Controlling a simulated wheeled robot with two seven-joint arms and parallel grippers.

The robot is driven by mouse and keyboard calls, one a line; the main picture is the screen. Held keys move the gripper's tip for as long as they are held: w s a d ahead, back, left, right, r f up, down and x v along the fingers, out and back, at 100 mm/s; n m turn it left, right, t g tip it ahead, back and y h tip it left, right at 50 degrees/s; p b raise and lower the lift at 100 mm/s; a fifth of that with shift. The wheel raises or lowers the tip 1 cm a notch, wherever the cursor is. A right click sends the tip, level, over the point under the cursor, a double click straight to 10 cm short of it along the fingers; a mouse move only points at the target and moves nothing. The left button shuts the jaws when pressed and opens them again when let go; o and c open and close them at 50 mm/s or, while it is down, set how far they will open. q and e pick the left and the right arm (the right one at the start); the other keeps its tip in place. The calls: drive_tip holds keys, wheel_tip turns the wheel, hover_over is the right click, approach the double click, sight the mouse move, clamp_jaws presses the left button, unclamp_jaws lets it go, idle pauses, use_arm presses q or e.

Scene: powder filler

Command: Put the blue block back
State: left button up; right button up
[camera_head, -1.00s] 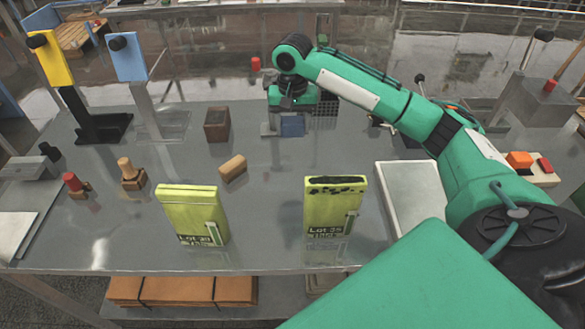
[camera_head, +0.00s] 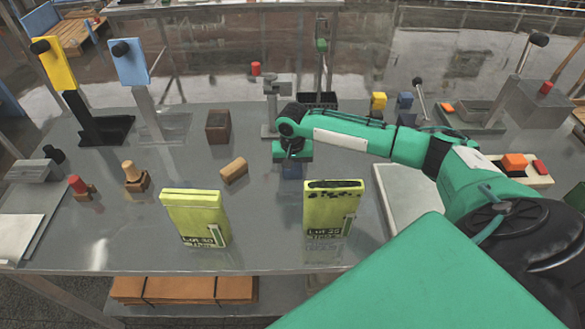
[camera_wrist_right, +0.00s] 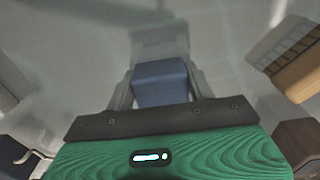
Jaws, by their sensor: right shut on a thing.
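The blue block (camera_head: 292,171) hangs below my right gripper (camera_head: 292,165) in the head view, behind and left of the right green pouch. In the right wrist view the blue block (camera_wrist_right: 161,80) sits between the two grey fingers of my right gripper (camera_wrist_right: 163,88), which is shut on it. The gripper and wrist hide part of the block in the head view. I cannot tell how high it is above the table. My left gripper is not in view.
Two green pouches (camera_head: 196,220) (camera_head: 331,212) stand at the front. A grey stand (camera_head: 270,105) and a black grid (camera_head: 319,100) are behind the gripper. A yellow block (camera_head: 378,101) and a small blue piece (camera_head: 405,101) stand beyond my forearm. A wooden block (camera_head: 234,170) lies left.

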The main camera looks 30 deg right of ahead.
drive_tip(key=o, duration=1)
drive_tip(key=shift+f, duration=0.1)
wheel_tip(320, 180, up, 12)
drive_tip(key=b, duration=0.2)
drive_tip(key=shift+b, duration=0.4)
